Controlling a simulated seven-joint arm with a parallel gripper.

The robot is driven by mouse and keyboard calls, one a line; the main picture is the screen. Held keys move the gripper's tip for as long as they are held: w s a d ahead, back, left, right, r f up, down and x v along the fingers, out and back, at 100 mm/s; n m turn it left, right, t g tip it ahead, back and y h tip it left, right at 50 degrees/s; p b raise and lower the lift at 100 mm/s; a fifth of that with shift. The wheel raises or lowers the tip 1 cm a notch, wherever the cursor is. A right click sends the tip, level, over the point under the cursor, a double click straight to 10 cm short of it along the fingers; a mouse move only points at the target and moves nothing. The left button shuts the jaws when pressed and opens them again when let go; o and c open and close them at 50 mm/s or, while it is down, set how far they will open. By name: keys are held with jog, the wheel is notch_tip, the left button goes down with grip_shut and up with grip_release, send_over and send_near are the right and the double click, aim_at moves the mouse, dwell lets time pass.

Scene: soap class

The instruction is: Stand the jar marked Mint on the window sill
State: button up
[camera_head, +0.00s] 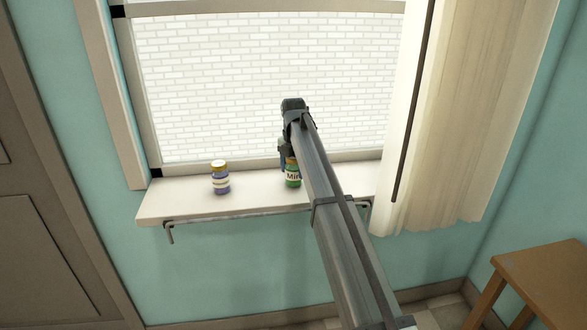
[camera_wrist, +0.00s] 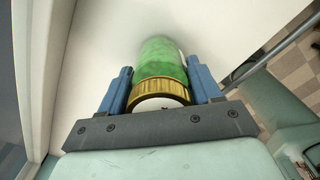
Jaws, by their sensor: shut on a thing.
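The green jar (camera_head: 292,180) with a gold lid has a label on which "Mi" and part of a further letter show. It is upright at the window sill (camera_head: 257,201), right of the middle; whether its base touches the sill is hard to tell. My gripper (camera_head: 289,160) is over it from above, partly hidden by my arm. In the wrist view my gripper (camera_wrist: 163,92) has its two blue fingers on either side of the green jar (camera_wrist: 160,60), shut on it near the gold lid.
A purple jar (camera_head: 220,178) with a gold lid stands on the sill to the left. A cream curtain (camera_head: 465,130) hangs at the right end of the sill. A wooden table (camera_head: 545,275) is at the lower right. The sill between the two jars is clear.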

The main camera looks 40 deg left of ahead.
jog(key=o, duration=1.3)
jog(key=shift+f, duration=0.15)
notch_tip(320, 180, up, 12)
jog(key=shift+r, duration=0.15)
